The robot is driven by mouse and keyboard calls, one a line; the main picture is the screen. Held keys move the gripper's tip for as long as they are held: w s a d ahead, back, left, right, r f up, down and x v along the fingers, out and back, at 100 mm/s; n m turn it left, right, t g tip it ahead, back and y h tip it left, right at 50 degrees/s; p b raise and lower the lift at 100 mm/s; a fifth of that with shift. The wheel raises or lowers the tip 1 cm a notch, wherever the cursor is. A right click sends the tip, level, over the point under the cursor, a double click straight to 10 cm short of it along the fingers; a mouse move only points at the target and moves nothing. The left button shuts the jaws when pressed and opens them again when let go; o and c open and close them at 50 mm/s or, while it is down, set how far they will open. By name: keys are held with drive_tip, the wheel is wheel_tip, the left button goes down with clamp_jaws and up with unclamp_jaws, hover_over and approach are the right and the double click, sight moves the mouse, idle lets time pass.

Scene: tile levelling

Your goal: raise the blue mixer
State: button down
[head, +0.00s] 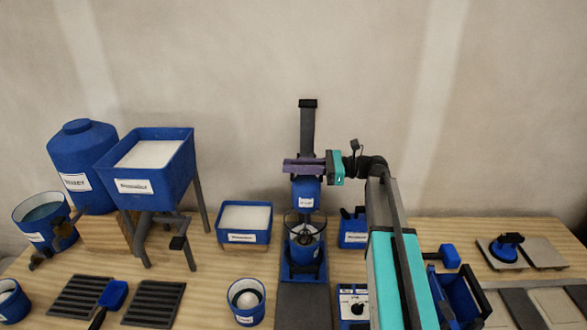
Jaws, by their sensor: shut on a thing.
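The blue mixer (306,194) with a small white label sits on a dark upright column (307,128) in the middle of the table. Its dark whisk (298,219) hangs down at the mouth of a labelled blue bucket (304,253) on a blue base; how deep it reaches is hard to tell. My gripper (303,166) comes in from the right at the top of the mixer and is shut on it. The fingers cover the mixer's top and part of the column, so the exact grip is hidden.
A blue hopper (182,172) on legs and a blue tank (84,160) stand at left. A white-filled blue tray (245,222) sits left of the mixer. A suction lifter (508,246) lies on tiles at right. The space above the mixer is free beside the column.

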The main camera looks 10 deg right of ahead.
drive_tip(key=shift+r+p, duration=1.8)
drive_tip(key=shift+r, duration=1.15)
drive_tip(key=c, duration=1.6)
unclamp_jaws()
drive_tip(key=shift+r, duration=0.1)
drive_tip(key=shift+c, duration=0.2)
drive_tip(key=shift+d, duration=0.1)
drive_tip(key=shift+s+d+f, duration=0.15)
drive_tip(key=shift+d+f, duration=0.1)
drive_tip(key=shift+d, duration=0.5)
drive_tip(key=s+d+b, duration=0.2)
drive_tip(key=d, duration=1)
drive_tip(key=shift+s+b, duration=0.2)
drive_tip(key=shift+b, duration=0.15)
